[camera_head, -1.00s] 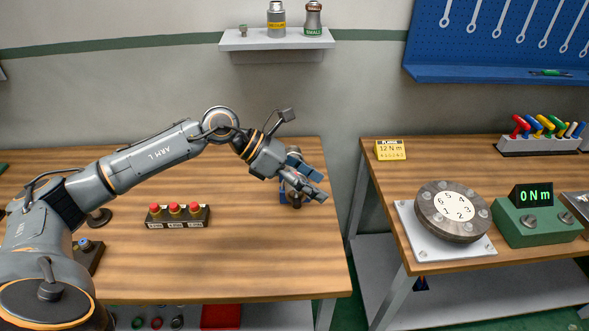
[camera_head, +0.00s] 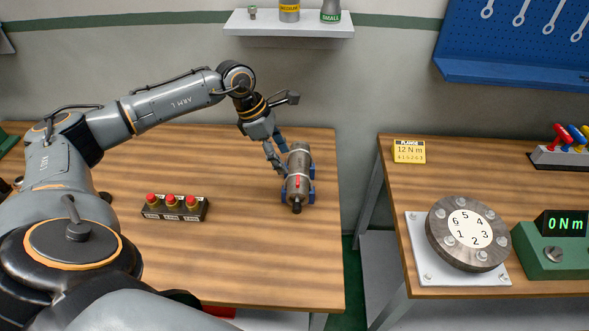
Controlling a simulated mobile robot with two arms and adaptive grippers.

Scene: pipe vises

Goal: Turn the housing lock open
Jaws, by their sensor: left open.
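The housing (camera_head: 298,176) is a grey-brown cylinder lying lengthwise in a blue cradle (camera_head: 311,188) near the right edge of the left bench. Its dark end points toward me. I cannot make out its lock clearly at this size. My left gripper (camera_head: 276,160) is open, with its fingers pointing down just left of the housing's far half. I cannot tell whether a finger touches the housing. My right gripper is not in view.
A box with three red buttons (camera_head: 173,206) sits on the left bench (camera_head: 225,265). The right bench holds a round numbered flange (camera_head: 466,233), a green 0 N m display box (camera_head: 553,248) and a yellow 12 N m card (camera_head: 409,151). A gap separates the benches.

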